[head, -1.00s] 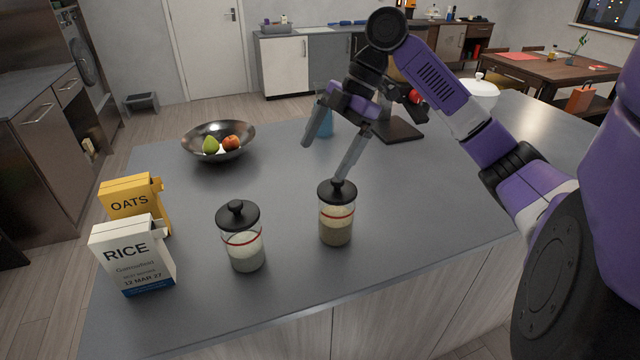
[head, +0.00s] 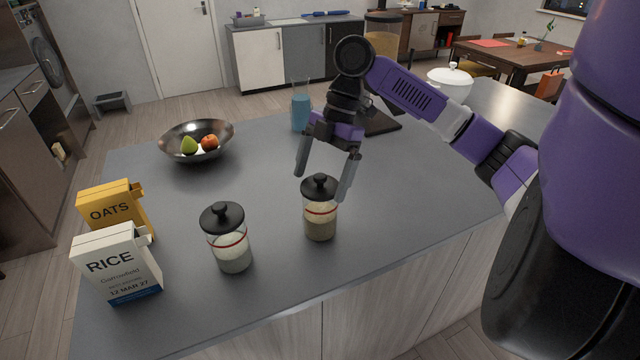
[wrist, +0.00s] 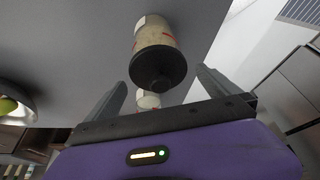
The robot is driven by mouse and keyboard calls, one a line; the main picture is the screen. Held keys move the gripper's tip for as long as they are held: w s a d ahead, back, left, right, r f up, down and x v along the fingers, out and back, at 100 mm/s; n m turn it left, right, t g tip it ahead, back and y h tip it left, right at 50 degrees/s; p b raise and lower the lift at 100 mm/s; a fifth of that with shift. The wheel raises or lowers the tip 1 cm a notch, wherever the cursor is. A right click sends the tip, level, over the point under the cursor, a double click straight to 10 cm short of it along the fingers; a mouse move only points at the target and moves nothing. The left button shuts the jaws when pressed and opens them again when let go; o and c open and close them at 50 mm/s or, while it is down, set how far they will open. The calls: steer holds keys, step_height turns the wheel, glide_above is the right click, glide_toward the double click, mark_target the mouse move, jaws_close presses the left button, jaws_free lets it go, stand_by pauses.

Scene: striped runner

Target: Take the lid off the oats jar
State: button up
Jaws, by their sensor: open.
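Two glass jars with black knobbed lids and red bands stand on the grey counter. The right jar (head: 320,226) holds beige-brown, oat-like contents, and its lid (head: 319,188) is on. The left jar (head: 231,252) holds whiter contents and is also lidded. I see no readable name on either jar. My gripper (head: 321,184) is open, pointing down at the right jar, its fingers on either side of the lid in the head view. In the wrist view a lid (wrist: 158,70) on a beige-filled jar (wrist: 155,32) shows between the fingertips, apart from both.
An oats box (head: 112,208) and a rice box (head: 117,266) stand at the left. A metal fruit bowl (head: 180,150) is behind them. A blue-filled glass container (head: 301,110) and a white lidded pot (head: 449,84) stand farther back. The counter between bowl and jars is clear.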

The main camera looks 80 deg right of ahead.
steer(key=c, duration=1.3)
